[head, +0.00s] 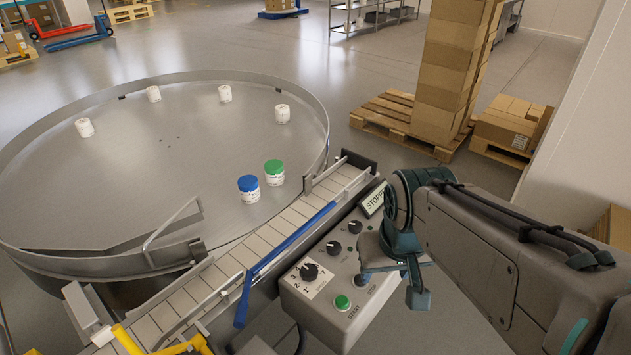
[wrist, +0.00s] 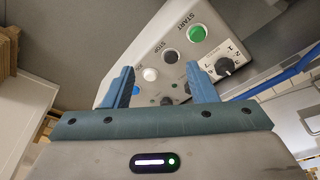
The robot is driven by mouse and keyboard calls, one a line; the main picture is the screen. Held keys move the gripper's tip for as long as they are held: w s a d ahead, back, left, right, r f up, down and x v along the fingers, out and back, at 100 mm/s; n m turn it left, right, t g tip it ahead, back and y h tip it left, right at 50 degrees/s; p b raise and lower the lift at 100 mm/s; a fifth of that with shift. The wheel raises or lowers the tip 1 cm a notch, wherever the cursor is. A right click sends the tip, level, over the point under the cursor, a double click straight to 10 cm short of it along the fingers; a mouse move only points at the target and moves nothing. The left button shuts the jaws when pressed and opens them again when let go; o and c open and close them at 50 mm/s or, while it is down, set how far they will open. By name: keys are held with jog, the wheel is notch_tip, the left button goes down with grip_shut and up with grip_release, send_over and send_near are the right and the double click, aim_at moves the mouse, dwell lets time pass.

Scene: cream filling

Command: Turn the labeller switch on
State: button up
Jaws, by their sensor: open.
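The grey control box (head: 318,310) stands beside the conveyor with a tilted panel. It carries a large numbered dial (head: 310,271), two smaller black knobs (head: 333,247) (head: 354,227), a green START button (head: 342,302) and a display (head: 374,198) reading STOPPED. I cannot read which knob is the labeller switch, nor its position. My gripper (head: 395,278) is over the right side of the panel, hiding part of it. In the wrist view my gripper (wrist: 160,72) is open and empty, facing the panel. A black STOP button (wrist: 171,56) and a white round control (wrist: 150,74) show between or beyond its fingers.
A conveyor (head: 285,227) with a blue rail runs along the box's left. It meets a round metal turntable (head: 150,190) carrying several white jars, one blue-lidded (head: 249,188) and one green-lidded (head: 274,172). Stacked cartons (head: 455,70) stand on a pallet behind. The floor beyond the turntable is mostly clear.

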jog(key=w+a+r+n+g+h+p, duration=0.15)
jog(key=w+r+n, duration=0.25)
jog(key=w+n, duration=0.55)
jog(key=n+g+h, duration=0.3)
jog(key=n, duration=0.1)
send_near(354, 224)
jog(key=shift+y, duration=0.25)
jog(key=x, duration=0.8)
jog(key=shift+d, duration=0.35)
jog(key=shift+c, duration=0.3)
jog(key=c, duration=0.9)
